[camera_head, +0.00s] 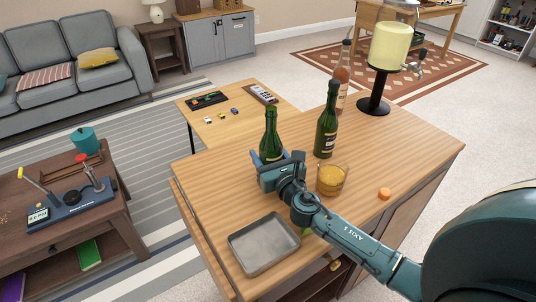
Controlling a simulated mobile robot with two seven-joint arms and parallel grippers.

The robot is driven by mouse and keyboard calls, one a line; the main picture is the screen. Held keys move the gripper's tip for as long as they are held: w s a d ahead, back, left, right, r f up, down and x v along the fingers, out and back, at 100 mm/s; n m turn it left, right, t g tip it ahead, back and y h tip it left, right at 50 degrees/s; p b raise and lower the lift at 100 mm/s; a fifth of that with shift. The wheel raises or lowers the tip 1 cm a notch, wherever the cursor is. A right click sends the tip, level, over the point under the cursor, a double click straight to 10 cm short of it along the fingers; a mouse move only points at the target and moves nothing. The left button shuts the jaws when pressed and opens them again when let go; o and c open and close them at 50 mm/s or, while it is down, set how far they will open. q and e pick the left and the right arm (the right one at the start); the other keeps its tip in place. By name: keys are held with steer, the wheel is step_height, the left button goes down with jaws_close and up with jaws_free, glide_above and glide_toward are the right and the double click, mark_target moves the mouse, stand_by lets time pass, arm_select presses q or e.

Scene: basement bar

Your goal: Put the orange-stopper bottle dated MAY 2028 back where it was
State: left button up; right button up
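A green bottle (270,132) stands upright on the wooden bar counter. A second, darker green bottle (326,134) with a pale label stands to its right, and a pinkish-amber bottle (342,78) stands behind that. No date is readable on any of them. A small round orange piece, maybe a stopper (384,193), lies alone on the counter at the right. My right gripper (269,158) has its blue fingers around the lower part of the first green bottle. The gripper hides the bottle's base, and whether the fingers press on it cannot be told. My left gripper is not in view.
A glass of yellow drink (332,180) stands close to my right wrist. An empty metal tray (263,244) lies at the near left of the counter (215,180). A drink dispenser (389,48) stands at the back right. A low table (220,132) stands beyond the counter.

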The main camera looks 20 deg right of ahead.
steer(key=o, duration=1.3)
steer(key=shift+o, duration=0.2)
steer(key=shift+r, duration=0.15)
steer(key=s, duration=1.1)
steer(key=shift+s+a, duration=0.1)
steer(key=shift+s, duration=0.1)
steer(key=shift+s+b, duration=0.3)
